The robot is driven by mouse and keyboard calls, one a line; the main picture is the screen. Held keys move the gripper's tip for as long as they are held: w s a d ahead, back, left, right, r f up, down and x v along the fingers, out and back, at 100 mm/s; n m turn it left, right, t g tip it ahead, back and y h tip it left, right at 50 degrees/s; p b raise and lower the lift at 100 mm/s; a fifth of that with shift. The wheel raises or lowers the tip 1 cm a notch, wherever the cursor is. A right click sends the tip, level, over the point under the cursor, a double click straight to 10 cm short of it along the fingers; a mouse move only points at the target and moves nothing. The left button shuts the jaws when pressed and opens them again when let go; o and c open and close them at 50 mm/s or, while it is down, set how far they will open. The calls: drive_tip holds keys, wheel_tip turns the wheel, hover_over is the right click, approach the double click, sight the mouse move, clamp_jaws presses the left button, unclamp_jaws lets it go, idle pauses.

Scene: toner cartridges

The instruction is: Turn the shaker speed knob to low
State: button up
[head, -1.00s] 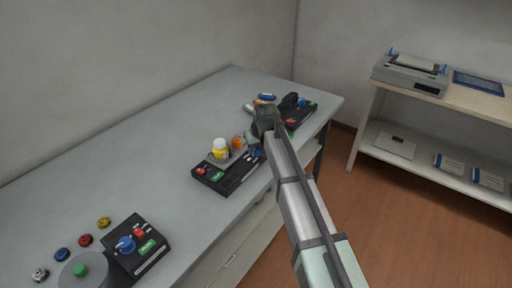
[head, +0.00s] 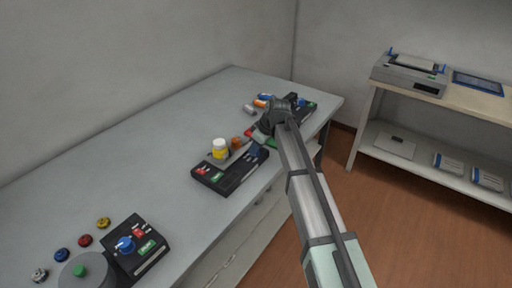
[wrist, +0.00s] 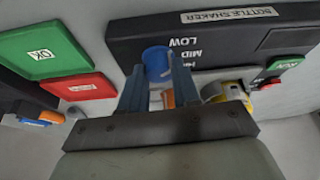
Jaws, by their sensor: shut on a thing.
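The bottle shaker (head: 213,183) is a black box near the table's front edge, with a blue knob (head: 255,150) at its right end. In the wrist view the blue knob (wrist: 156,62) lies between my fingertips, beside the printed words LOW, MID and a partly covered third label. My gripper (wrist: 157,70) is shut on the knob. Which label the knob points at is not clear. A white-capped yellow bottle (head: 219,149) stands on the shaker's platform, and shows partly hidden in the wrist view (wrist: 228,92). In the head view my wrist covers the fingertips.
A green OK pad (wrist: 40,52) and a red pad (wrist: 78,86) lie close beside the shaker. Another black device (head: 302,110) stands beyond my wrist. A black box with a blue knob (head: 127,244) is at the near left. The table's back left is clear.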

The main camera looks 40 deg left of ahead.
drive_tip(key=shift+n+g, duration=0.3)
drive_tip(key=shift+n, duration=0.4)
drive_tip(key=o, duration=1.1)
drive_tip(key=shift+c, duration=0.2)
drive_tip(key=v, duration=1.4)
drive_tip(key=shift+w+a, duration=0.1)
drive_tip(key=shift+a, duration=0.05)
